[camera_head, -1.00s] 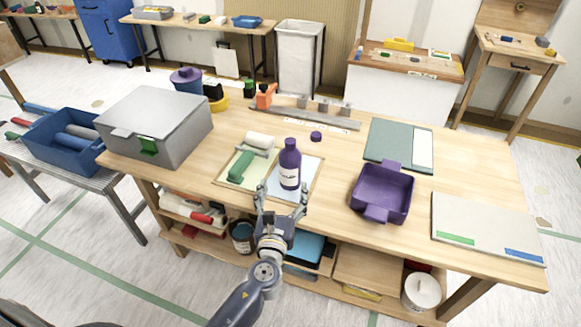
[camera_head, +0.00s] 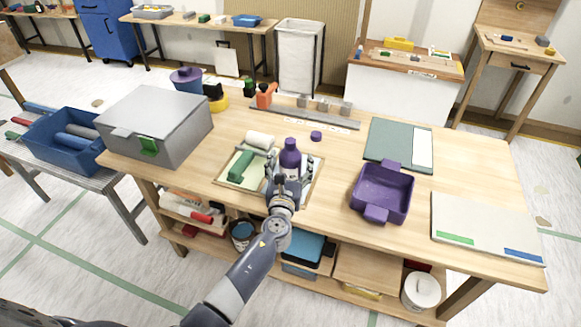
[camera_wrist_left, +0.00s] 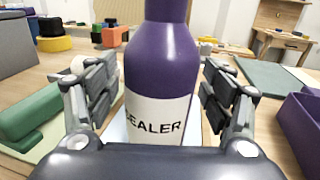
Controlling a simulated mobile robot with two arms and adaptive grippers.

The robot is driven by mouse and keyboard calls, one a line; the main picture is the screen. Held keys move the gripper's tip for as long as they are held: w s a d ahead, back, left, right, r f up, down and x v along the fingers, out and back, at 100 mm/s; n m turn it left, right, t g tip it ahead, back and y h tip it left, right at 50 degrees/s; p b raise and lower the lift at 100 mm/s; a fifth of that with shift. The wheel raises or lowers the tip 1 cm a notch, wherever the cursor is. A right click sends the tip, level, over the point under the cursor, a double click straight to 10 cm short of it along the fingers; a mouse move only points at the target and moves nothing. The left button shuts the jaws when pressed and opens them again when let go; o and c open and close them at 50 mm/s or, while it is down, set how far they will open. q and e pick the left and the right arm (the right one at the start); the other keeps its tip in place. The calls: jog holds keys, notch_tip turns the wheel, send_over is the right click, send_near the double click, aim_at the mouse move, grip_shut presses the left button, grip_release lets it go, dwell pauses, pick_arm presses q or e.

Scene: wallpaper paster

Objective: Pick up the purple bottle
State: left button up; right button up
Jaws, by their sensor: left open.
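The purple bottle (camera_head: 290,157) stands upright on a light board on the wooden table (camera_head: 471,176). In the left wrist view the bottle (camera_wrist_left: 160,62) fills the middle, with a white label reading "EALER". My left gripper (camera_head: 288,165) is open, with one finger on each side of the bottle. In the left wrist view the left gripper (camera_wrist_left: 160,90) shows a narrow gap between the right finger and the bottle; the left finger is close to the bottle's side, and I cannot tell if it touches. The bottle's lower part is hidden behind the gripper in the head view. My right gripper is not in view.
A green tool (camera_head: 241,166) and a white roll (camera_head: 260,140) lie left of the bottle. A small purple cap (camera_head: 316,136) lies behind it. A purple tray (camera_head: 373,207) stands to the right. A grey box (camera_head: 187,131) stands at the table's left end.

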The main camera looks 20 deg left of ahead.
pick_arm(q)
jog(key=shift+s, duration=0.1)
jog(key=c, duration=1.4)
jog(key=shift+r, duration=0.1)
jog(key=shift+r, duration=0.1)
